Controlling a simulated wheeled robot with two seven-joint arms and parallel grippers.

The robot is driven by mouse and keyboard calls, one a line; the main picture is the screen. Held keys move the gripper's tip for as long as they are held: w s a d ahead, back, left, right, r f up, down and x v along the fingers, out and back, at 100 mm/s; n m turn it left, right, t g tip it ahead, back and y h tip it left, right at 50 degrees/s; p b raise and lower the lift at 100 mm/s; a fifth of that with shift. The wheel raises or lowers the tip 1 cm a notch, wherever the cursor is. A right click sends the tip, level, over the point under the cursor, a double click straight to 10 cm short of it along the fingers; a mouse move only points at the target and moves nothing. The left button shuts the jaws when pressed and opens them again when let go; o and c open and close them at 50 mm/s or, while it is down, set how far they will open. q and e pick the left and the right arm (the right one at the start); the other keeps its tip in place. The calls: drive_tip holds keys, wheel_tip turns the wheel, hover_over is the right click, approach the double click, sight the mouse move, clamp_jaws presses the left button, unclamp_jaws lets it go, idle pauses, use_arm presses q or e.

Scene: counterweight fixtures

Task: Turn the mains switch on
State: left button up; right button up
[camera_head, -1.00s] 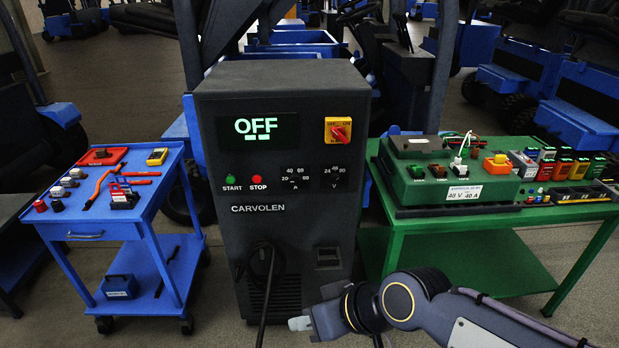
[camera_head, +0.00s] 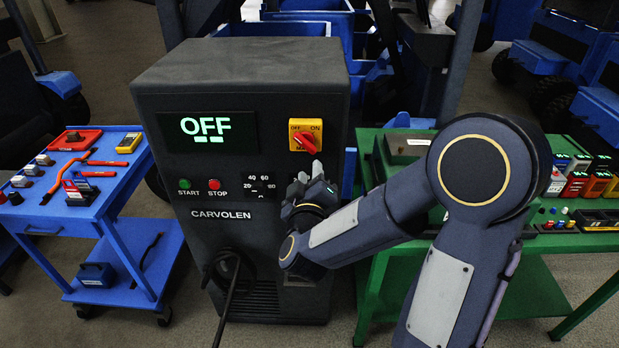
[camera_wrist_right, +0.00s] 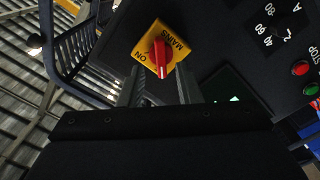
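The mains switch is a red knob (camera_head: 306,143) on a yellow plate (camera_head: 315,126), high on the right of the dark charger's front (camera_head: 225,235). The display (camera_head: 208,132) reads OFF. My right gripper (camera_head: 318,166) is just below the switch in the head view. In the right wrist view, the knob (camera_wrist_right: 160,54) shows ahead, between the lines of the two separated fingers (camera_wrist_right: 160,80). The gripper is open and empty; whether a fingertip touches the switch I cannot tell. My left gripper is not in view.
Green START (camera_head: 184,184) and red STOP (camera_head: 214,184) buttons sit lower left of the switch. A blue cart (camera_head: 118,205) with tools stands left. A green table (camera_head: 375,240) with electrical parts stands right, partly behind my right arm. A black cable hangs at the charger's front.

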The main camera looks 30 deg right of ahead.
sight(311, 152)
drive_tip(key=x, duration=0.9)
drive_tip(key=shift+w+d, duration=0.1)
drive_tip(key=shift+w, duration=0.05)
drive_tip(key=shift+c, duration=0.3)
drive_tip(key=c, duration=0.5)
drive_tip(key=shift+o, duration=0.2)
